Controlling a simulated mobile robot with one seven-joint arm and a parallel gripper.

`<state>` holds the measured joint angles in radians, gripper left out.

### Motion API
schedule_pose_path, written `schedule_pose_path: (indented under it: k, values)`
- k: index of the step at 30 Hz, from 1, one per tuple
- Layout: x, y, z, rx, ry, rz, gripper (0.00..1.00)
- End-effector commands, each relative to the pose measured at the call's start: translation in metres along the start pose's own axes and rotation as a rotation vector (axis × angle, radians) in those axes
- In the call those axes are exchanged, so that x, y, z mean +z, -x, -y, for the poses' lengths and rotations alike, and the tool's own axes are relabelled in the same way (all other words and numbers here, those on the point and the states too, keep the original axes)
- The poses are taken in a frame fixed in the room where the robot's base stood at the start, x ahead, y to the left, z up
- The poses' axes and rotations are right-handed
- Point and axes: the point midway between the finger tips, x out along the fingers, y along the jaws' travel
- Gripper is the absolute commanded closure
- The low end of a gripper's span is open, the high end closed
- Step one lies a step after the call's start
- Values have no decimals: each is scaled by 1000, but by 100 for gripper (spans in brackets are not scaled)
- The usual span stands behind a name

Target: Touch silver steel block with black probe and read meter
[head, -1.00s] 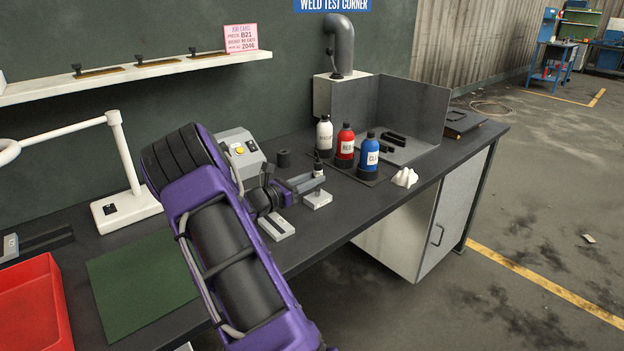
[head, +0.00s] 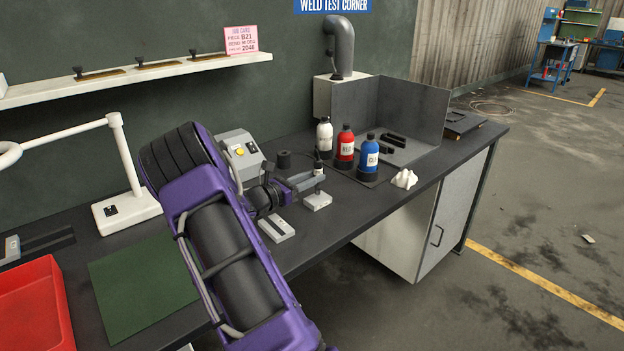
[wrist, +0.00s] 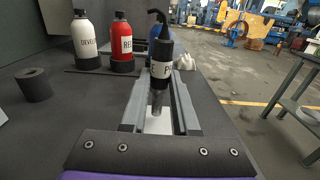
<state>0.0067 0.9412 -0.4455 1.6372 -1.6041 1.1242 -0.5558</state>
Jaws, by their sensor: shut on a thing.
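My gripper (head: 316,178) is shut on the black probe (wrist: 161,60), a dark upright cylinder with a white label and a cable at its top. The probe also shows in the head view (head: 319,167). Its tip points down over a small pale block (head: 317,201), seen between the fingers in the wrist view (wrist: 158,122); I cannot tell whether they touch. A second pale block (head: 276,229) with a dark slot lies nearer, below my wrist. I cannot tell which is the silver steel one. A grey box with a yellow button (head: 238,151), likely the meter, stands behind my arm; its display cannot be read.
White (head: 324,137), red (head: 345,147) and blue (head: 368,157) bottles stand on a dark tray behind the probe. A green mat (head: 140,285) and red bin (head: 35,305) are at left.

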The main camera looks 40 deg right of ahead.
Motion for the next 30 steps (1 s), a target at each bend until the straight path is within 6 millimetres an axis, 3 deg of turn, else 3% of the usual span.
schedule_pose_path:
  k: [18, 30]
  values:
    - [54, 0, 0, 0, -1, 1, 100]
    - [57, 0, 0, 0, 0, 1, 100]
